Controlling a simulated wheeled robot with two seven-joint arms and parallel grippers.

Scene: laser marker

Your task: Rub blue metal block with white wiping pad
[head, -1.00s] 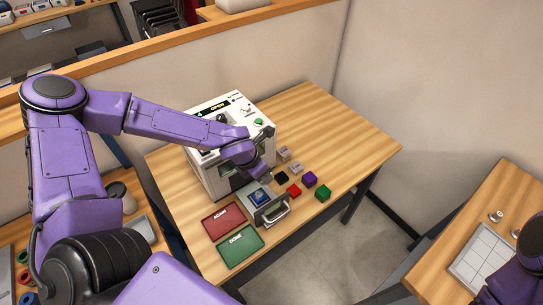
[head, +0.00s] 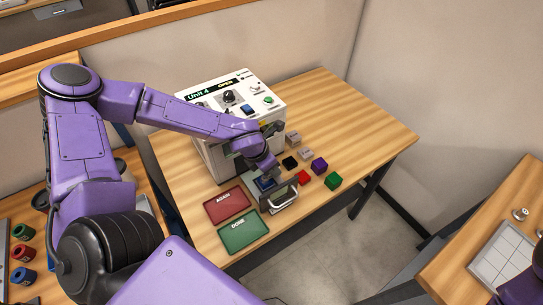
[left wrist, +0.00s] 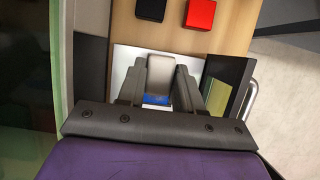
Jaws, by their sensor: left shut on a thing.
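The blue metal block (head: 264,184) sits on the drawn-out tray (head: 285,200) at the front of the white machine. In the left wrist view a strip of the blue block (left wrist: 157,99) shows between my fingers. My left gripper (head: 266,175) points down over the block. It is shut on the white wiping pad (left wrist: 158,70), a pale piece between the two fingers. The pad's lower face is hidden, so I cannot tell whether it touches the block. Only a purple part of my right arm shows at the lower right edge; its gripper is out of view.
The white machine (head: 222,97), marked Unit 4 and OPEN, stands behind the tray. Red AGAIN (head: 226,204) and green DONE (head: 243,232) pads lie left. Black (head: 290,162), red (head: 304,177), purple (head: 319,166), green (head: 334,181) and grey (head: 293,138) blocks lie right.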

